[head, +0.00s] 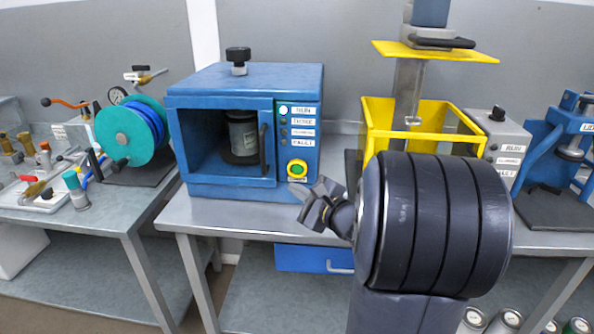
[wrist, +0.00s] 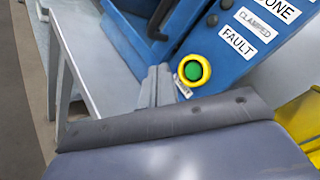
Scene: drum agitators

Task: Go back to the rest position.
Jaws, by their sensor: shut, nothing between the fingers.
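My gripper (head: 318,205) is shut and empty. In the head view it is in front of the lower right corner of the blue drum agitator (head: 228,190), close to the green button with its yellow ring (head: 297,169). In the wrist view the fingers (wrist: 155,86) show just left of the green button (wrist: 194,68). I cannot tell whether they touch anything. A dark can (head: 243,135) stands inside the agitator's open chamber. My thick dark arm hides part of the bench to the right.
A yellow-guarded machine (head: 375,125) stands behind my arm, with a grey control box (head: 505,145) and a blue press (head: 570,140) at right. A teal reel (head: 125,133) stands on the left bench (head: 100,218). The middle bench's front strip (head: 225,212) is clear. Several cans stand below.

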